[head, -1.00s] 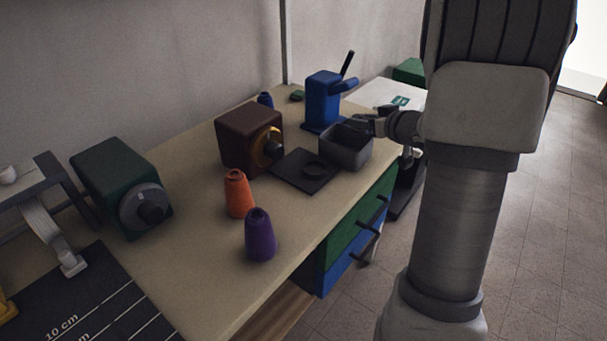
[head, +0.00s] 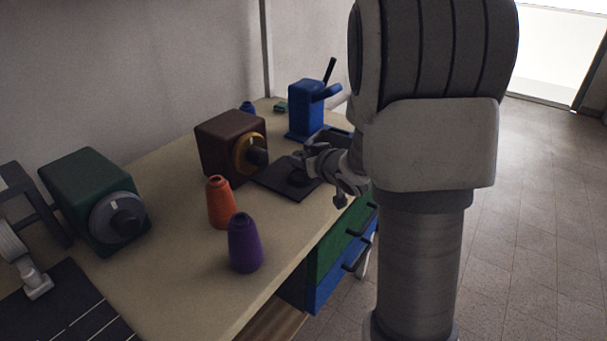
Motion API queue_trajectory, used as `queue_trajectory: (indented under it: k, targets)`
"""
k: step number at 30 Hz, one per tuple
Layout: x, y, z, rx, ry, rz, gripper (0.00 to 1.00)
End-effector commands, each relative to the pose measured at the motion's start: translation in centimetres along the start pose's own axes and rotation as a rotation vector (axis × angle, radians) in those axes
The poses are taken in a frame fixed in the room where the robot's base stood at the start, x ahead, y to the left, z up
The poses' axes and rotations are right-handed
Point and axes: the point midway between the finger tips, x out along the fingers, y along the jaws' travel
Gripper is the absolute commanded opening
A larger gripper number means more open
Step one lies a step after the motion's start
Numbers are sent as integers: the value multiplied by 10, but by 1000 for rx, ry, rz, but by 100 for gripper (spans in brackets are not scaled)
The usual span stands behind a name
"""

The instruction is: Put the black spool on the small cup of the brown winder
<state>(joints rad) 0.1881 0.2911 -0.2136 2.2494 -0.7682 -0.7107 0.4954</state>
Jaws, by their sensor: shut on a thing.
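The brown winder (head: 218,140) stands on the table, with a yellow ring (head: 242,160) and a dark round hub or cup (head: 258,157) on its front. My gripper (head: 307,158) is to the right of the winder, over the right part of the dark mat. It is shut on a small dark thing, most likely the black spool; the thing's outline is lost among the dark fingers and mat. Gripper and winder are apart.
A dark flat mat (head: 277,184) with a raised ring lies before the winder. An orange cone (head: 220,204) and a purple cone (head: 244,245) stand nearer. A blue device (head: 305,108) stands behind; my arm partly hides a grey bin. A green winder (head: 85,195) is at left.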

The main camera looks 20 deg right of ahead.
Motion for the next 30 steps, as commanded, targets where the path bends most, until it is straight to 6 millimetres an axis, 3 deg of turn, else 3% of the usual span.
queue_trajectory:
  k: [6,19,20,24,30]
  targets:
    - [14,0,33,0,-2,-1,0]
    - [16,0,38,-1,0,0,0]
    - [15,0,37,-1,0,0,54]
    - [15,0,36,-1,0,0,79]
    - [15,0,36,-1,0,0,80]
